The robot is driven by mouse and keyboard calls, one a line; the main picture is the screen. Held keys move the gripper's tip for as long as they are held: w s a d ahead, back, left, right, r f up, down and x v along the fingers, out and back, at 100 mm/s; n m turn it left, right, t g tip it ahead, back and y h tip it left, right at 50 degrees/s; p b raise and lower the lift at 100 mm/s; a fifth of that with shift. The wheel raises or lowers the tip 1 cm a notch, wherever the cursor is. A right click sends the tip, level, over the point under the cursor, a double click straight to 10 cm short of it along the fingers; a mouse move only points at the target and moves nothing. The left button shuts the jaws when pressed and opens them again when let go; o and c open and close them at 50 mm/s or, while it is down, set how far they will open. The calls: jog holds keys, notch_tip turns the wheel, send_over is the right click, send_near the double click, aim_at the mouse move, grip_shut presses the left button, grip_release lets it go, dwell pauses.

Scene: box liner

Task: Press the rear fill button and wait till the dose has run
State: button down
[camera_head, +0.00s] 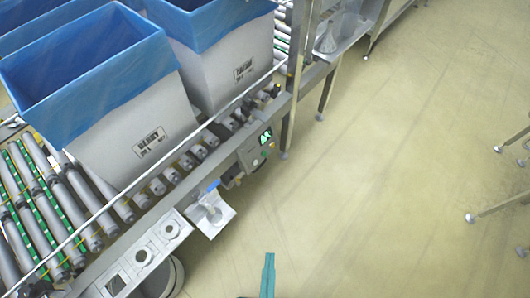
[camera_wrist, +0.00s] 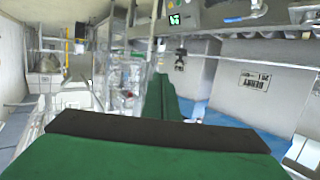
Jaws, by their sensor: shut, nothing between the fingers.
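My gripper (camera_head: 268,258) is at the bottom middle of the head view, over the floor and apart from the control box. Its green fingers (camera_wrist: 161,88) are together with nothing between them in the wrist view.
A white box with a blue liner (camera_head: 118,150) stands on the roller conveyor (camera_head: 75,205), with other lined boxes behind. A metal plate with round openings (camera_head: 128,268) and a white holder (camera_head: 211,213) edge the conveyor.

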aim_at(264, 154)
jog(key=w+d+f+m+g, duration=0.1)
jog(key=w+f+m, duration=0.1)
jog(key=w+f, duration=0.75)
jog(key=w+d+f+m+g, duration=0.1)
jog(key=w+f+m, duration=0.1)
jog(key=w+f, duration=0.75)
jog(key=w+f+m, duration=0.1)
jog(key=w+f, duration=0.4)
jog(key=w, duration=0.7)
jog(key=w+d+f+m+y, duration=0.1)
jog(key=w+f, duration=0.3)
jog(key=w, duration=0.8)
jog(key=shift+w+d+f+m+g, duration=0.3)
jog(key=shift+f+m, duration=0.1)
jog(key=shift+m, duration=0.4)
jog(key=shift+w+a, duration=0.1)
jog(key=shift+a, duration=0.05)
jog(key=w+a+f, duration=0.3)
jog(key=w+a, duration=0.1)
jog(key=a, duration=0.2)
jog(key=shift+w+a, duration=0.3)
jog(key=shift+w, duration=0.05)
